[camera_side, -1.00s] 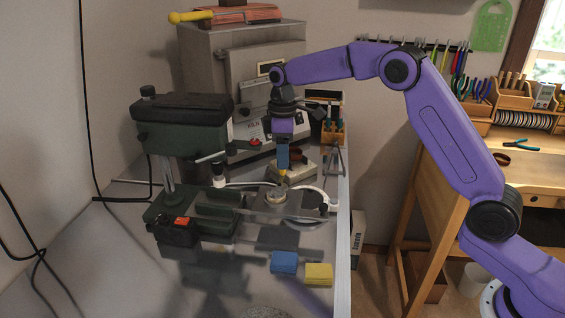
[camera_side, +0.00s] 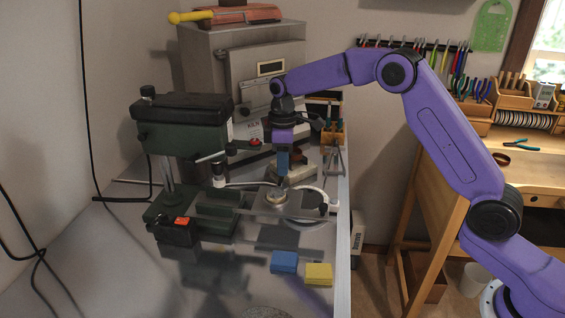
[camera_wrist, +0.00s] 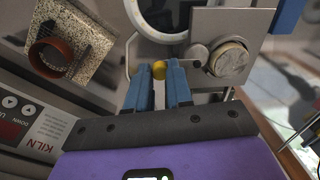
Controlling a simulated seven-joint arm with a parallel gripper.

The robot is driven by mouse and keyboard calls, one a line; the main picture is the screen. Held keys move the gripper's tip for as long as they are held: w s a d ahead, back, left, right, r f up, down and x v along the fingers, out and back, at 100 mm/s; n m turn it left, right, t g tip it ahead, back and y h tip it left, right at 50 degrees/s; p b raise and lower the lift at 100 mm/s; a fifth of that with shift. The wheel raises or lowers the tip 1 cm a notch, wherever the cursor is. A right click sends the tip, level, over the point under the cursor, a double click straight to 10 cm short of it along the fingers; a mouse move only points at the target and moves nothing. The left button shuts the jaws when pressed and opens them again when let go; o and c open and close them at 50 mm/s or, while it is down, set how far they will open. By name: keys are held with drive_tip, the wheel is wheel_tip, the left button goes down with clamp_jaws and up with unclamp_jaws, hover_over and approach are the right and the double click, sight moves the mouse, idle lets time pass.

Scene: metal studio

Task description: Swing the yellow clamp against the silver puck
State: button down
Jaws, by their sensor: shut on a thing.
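The silver puck (camera_wrist: 229,60) is a round, scuffed metal disc on a grey plate (camera_wrist: 232,25) in the wrist view. It also shows in the side view (camera_side: 275,197), just below and left of my fingertips. The yellow clamp (camera_wrist: 158,70) shows as a small round yellow end between my fingertips, left of the puck and apart from it. My gripper (camera_wrist: 161,72), with blue fingers, is shut on it. In the side view my gripper (camera_side: 283,173) points down over the plate; the yellow end is hidden or too small to make out there.
A green drill press (camera_side: 180,135) stands left of the plate. A kiln (camera_side: 240,75) stands behind. A white ring (camera_wrist: 165,8) lies beside the plate. Blue (camera_side: 284,262) and yellow (camera_side: 318,273) blocks lie in front. The bench's right edge is close.

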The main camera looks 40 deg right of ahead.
drive_tip(key=m, duration=0.1)
drive_tip(key=s+m, duration=0.1)
drive_tip(key=m, duration=0.1)
drive_tip(key=shift+s+d, duration=0.1)
drive_tip(key=shift+d, duration=0.3)
drive_tip(key=m, duration=0.1)
drive_tip(key=s+m, duration=0.1)
drive_tip(key=m, duration=0.1)
drive_tip(key=shift+d+r, duration=0.1)
drive_tip(key=shift+d, duration=0.1)
drive_tip(key=shift+s+m, duration=0.35)
drive_tip(key=shift+m, duration=0.5)
drive_tip(key=shift+s+m, duration=0.3)
drive_tip(key=shift+m, duration=0.6)
drive_tip(key=shift+s+m, duration=0.35)
drive_tip(key=shift+m, duration=0.5)
drive_tip(key=c, duration=1)
unclamp_jaws()
wheel_tip(320, 180, up, 17)
drive_tip(key=shift+d+r, duration=0.15)
drive_tip(key=shift+d, duration=0.3)
